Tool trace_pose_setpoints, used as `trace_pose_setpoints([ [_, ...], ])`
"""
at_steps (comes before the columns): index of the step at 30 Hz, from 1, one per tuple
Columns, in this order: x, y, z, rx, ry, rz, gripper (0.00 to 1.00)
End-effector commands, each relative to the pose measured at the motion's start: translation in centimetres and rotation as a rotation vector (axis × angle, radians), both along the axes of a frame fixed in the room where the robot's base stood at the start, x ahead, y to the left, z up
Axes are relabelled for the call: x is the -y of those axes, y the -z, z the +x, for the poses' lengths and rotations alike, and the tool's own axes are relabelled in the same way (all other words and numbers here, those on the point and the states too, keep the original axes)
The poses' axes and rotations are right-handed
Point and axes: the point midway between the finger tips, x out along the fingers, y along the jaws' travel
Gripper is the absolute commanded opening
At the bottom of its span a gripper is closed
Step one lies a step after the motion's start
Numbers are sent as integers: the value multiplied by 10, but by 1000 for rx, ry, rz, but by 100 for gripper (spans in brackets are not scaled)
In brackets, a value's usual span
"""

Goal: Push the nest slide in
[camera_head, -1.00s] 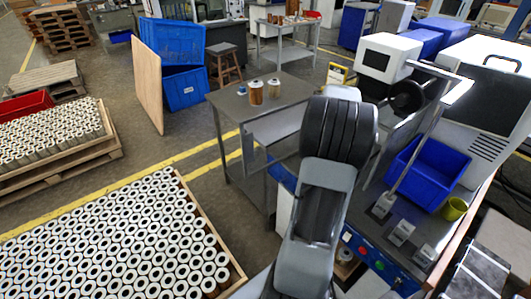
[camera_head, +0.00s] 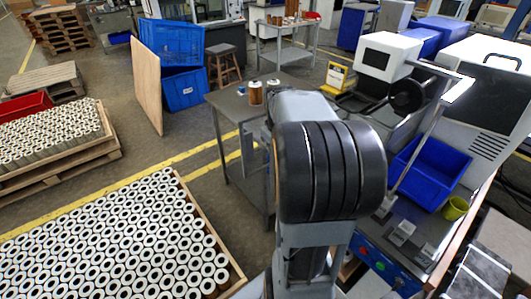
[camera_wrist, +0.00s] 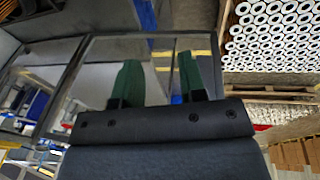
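My gripper shows in the wrist view with two green fingers (camera_wrist: 158,82) set apart, and nothing is seen between them. In the head view the gripper is hidden behind my own arm. The workbench front panel (camera_head: 385,268) with red, green and blue buttons is right of my arm. Small grey metal blocks (camera_head: 402,233) sit on the bench top above it. I cannot tell which part is the nest slide; my arm covers the left part of the bench.
A grey table (camera_head: 228,103) with a tan cartridge (camera_head: 255,92) stands behind my arm. A blue bin (camera_head: 432,172) and a yellow cup (camera_head: 454,208) are on the bench. A crate of white-topped cartridges (camera_head: 110,240) is at lower left. Floor is open between crate and table.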

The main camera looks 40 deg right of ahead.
Motion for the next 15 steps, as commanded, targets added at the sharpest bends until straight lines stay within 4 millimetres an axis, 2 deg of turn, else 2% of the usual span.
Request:
trace_pose_setpoints([
  [6, -33, -2, 1, 23, -7, 9, 38],
  [15, -52, -2, 1, 39, -8, 17, 38],
])
